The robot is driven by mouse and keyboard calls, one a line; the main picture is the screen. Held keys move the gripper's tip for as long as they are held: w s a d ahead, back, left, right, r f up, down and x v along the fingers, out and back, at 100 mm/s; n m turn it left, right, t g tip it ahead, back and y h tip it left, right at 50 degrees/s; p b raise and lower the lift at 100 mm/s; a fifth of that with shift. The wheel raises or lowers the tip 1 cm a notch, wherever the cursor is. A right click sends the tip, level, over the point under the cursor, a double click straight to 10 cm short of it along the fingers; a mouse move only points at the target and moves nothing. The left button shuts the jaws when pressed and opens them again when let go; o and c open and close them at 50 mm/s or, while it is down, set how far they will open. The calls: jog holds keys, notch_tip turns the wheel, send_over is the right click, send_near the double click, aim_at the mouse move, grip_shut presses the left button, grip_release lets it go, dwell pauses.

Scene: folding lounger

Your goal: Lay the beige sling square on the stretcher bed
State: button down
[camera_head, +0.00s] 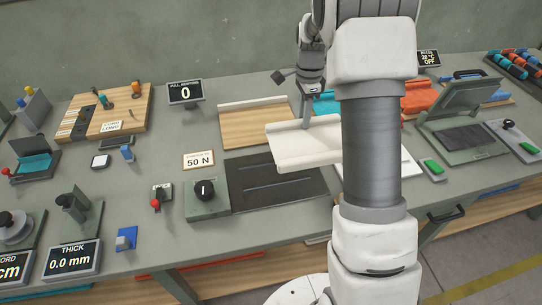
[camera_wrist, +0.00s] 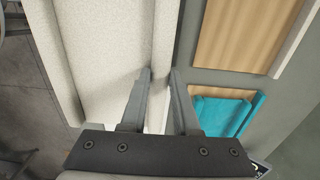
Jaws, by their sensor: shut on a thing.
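The beige sling (camera_head: 305,150) is a pale, stiff-looking panel with rolled edges along its far and near sides. My gripper (camera_head: 306,119) is shut on its far rolled edge and holds it above the bench. In the wrist view the sling (camera_wrist: 105,50) fills the left, with its rolled edge between the fingers of my gripper (camera_wrist: 161,78). A dark grooved plate (camera_head: 262,198), which looks like the stretcher bed, lies in front of and below the sling. The sling hides part of the plate's far right; I cannot tell how high the gap is.
A wooden board (camera_head: 250,128) with a pale rim lies behind the plate. A knob box (camera_head: 206,198) stands at the plate's left. Teal cloth (camera_wrist: 215,112) lies near the gripper. A white panel (camera_head: 405,163) and an open-lidded press (camera_head: 465,120) are at the right.

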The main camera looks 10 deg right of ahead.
jog(key=shift+w+a+f, duration=0.2)
jog(key=shift+a+f, duration=2.25)
jog(key=shift+w+a+f, duration=0.2)
jog(key=shift+a+f, duration=2.2)
jog(key=shift+f, duration=0.05)
jog(key=shift+f+b, duration=0.3)
jog(key=shift+f, duration=0.35)
jog(key=c, duration=0.7)
grip_release()
jog(key=shift+o, duration=0.2)
